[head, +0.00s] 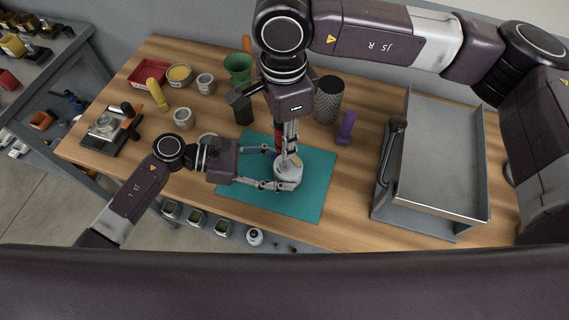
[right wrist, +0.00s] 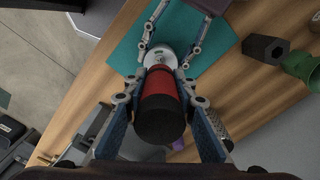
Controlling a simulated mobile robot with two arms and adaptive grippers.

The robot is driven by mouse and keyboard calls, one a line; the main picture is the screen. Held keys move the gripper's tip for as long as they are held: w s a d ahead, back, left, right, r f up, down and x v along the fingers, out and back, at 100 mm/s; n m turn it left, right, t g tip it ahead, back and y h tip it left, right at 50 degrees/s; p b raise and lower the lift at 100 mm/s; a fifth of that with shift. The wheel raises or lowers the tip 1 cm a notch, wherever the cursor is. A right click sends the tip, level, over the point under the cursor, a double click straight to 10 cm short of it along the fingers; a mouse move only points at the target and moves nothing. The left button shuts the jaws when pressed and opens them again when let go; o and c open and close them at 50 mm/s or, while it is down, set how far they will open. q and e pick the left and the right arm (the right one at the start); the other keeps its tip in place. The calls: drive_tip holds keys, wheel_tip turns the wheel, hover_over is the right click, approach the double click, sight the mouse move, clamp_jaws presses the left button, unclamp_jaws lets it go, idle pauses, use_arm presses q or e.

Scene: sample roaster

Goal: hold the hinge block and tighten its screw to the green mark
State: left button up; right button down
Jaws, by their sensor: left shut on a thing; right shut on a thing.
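The hinge block (head: 290,176), a pale grey rounded piece, is on the teal mat (head: 310,197); it also shows in the right wrist view (right wrist: 161,54). My left gripper (head: 283,170) is shut on it from the left, one finger on each side. My right gripper (head: 288,142) points down above the block, shut on a driver with a red and black handle (right wrist: 162,108). The driver's far end points at the block. The screw and the green mark are too small or hidden, so I cannot tell whether the tip touches the screw.
A grey tray-like stand (head: 440,165) is at the table's right. A dark mesh cup (head: 328,100), a purple object (head: 346,128) and a green cup (head: 238,69) stand behind the mat. Small tins, a yellow tool (head: 157,93) and a red tray (head: 150,74) are at the left.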

drive_tip(key=m, duration=0.5)
drive_tip(key=shift+m, duration=0.3)
drive_tip(key=m, duration=0.6)
drive_tip(key=shift+n, duration=0.5)
drive_tip(key=shift+w+r, duration=0.1)
drive_tip(key=shift+r, duration=0.05)
drive_tip(key=shift+r, duration=0.95)
drive_tip(key=shift+r, duration=2.55)
